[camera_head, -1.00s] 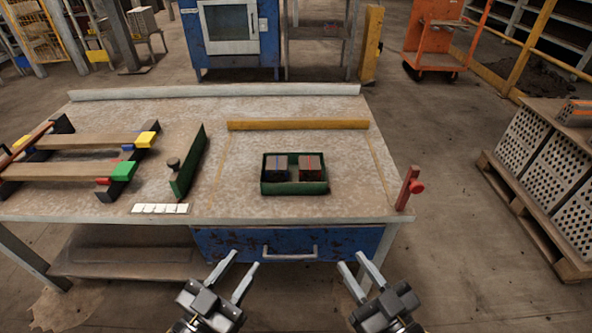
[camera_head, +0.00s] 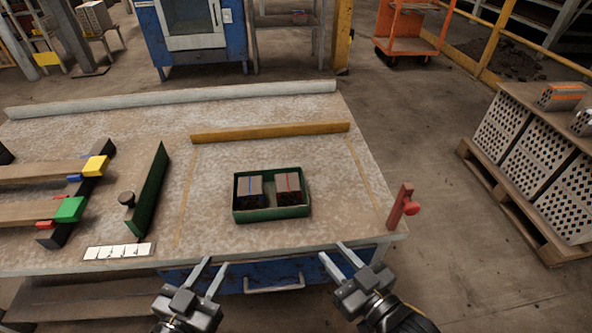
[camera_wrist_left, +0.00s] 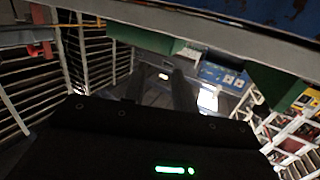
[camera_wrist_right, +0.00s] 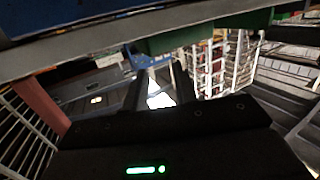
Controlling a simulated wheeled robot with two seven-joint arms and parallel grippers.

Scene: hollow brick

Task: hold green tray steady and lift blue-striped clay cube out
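The green tray (camera_head: 271,213) sits on the table near its front edge in the head view. The blue-striped clay cube (camera_head: 249,190) stands in the left part of the tray, and a red-striped cube (camera_head: 288,188) stands in the right part. My left gripper (camera_head: 212,268) is open and empty, in front of the table edge and nearer than the tray. My right gripper (camera_head: 334,258) is open and empty, in front of the table edge to the right of the tray. Neither gripper touches the tray. The wrist views do not show the cubes.
A yellow-brown bar (camera_head: 270,132) lies behind the tray. A dark green board with a knob (camera_head: 149,190) stands to the left, beside a white marked strip (camera_head: 118,251). A red post (camera_head: 401,207) rises at the table's right front corner. The tabletop around the tray is clear.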

